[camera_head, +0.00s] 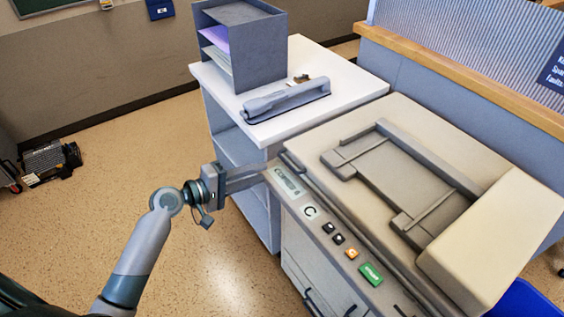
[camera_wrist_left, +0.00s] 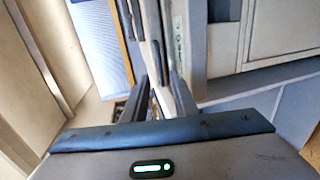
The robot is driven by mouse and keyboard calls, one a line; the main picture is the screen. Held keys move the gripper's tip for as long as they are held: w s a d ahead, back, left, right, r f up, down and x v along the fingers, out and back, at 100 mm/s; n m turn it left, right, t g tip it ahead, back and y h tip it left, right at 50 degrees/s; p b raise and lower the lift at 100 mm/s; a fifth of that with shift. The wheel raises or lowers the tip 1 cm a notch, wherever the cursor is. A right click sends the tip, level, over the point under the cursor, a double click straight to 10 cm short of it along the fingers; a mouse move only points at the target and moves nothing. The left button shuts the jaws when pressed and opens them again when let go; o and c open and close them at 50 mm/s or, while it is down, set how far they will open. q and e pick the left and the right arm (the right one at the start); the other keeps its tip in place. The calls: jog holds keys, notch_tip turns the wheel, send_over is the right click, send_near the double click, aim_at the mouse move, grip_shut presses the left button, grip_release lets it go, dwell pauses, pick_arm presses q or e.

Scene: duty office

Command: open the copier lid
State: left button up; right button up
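The beige copier (camera_head: 335,262) stands at the right in the head view, with its lid (camera_head: 480,160) down flat on the body. A document feeder tops the lid, and a control panel (camera_head: 340,238) with several buttons runs along the front edge. My left gripper (camera_head: 266,174) is at the lid's near left corner, beside the panel's display end. In the left wrist view its two fingers (camera_wrist_left: 160,92) show a narrow gap between them, pointing along the copier's edge. I see nothing clearly held; whether the fingers touch the lid I cannot tell. My right gripper is not in view.
A white-topped cabinet (camera_head: 350,84) stands behind the copier's left side, carrying a grey paper sorter (camera_head: 262,52) and a grey stapler or punch (camera_head: 287,100). A wood-capped partition (camera_head: 470,83) runs behind the copier. The floor at left is mostly clear.

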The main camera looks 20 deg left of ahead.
pick_arm(q)
jog(key=p+x, duration=0.2)
jog(key=x, duration=0.7)
grip_shut()
jog(key=shift+f, duration=0.1)
dwell(1.2)
